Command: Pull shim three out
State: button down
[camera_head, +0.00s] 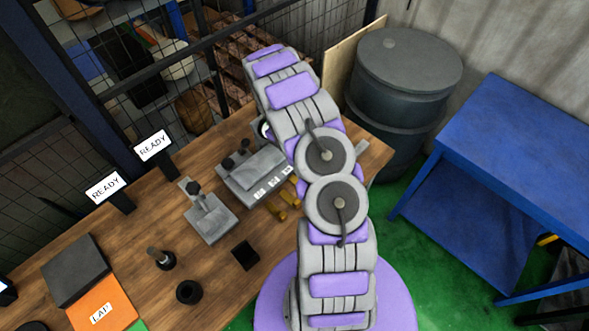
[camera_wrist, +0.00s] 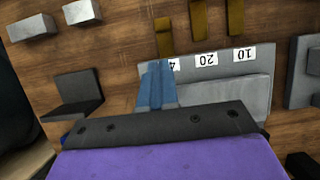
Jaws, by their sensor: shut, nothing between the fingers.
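A grey block (camera_head: 252,175) with number labels lies on the bench; the wrist view shows it (camera_wrist: 225,88) with labels 20, 10 and one partly covered label showing a 4. Brass shims lie along its labelled side: a left one (camera_wrist: 163,40), a middle one (camera_wrist: 198,20) and a right one (camera_wrist: 235,16). Some brass also shows in the head view (camera_head: 282,213). No shim is marked three, so I cannot tell which it is. My gripper (camera_wrist: 157,72) is shut and empty, its blue fingers over the covered label, close to the left shim's end. The arm hides it in the head view.
Two READY signs (camera_head: 154,146) stand along the bench's back edge. A grey fixture (camera_head: 208,215), a black ring (camera_head: 189,291) and a small black block (camera_head: 245,255) are on the wooden bench (camera_head: 140,220). A grey drum (camera_head: 400,85) and a blue table (camera_head: 510,130) stand right.

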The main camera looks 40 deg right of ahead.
jog(key=shift+f, duration=0.1)
jog(key=x, duration=0.9)
jog(key=shift+s+a+f, duration=0.1)
jog(key=shift+s+f, duration=0.05)
jog(key=shift+f, duration=0.25)
jog(key=shift+s, duration=2.55)
jog(key=p+v, duration=0.3)
jog(key=v, duration=0.7)
jog(key=shift+d, duration=0.3)
jog(key=shift+w, duration=0.1)
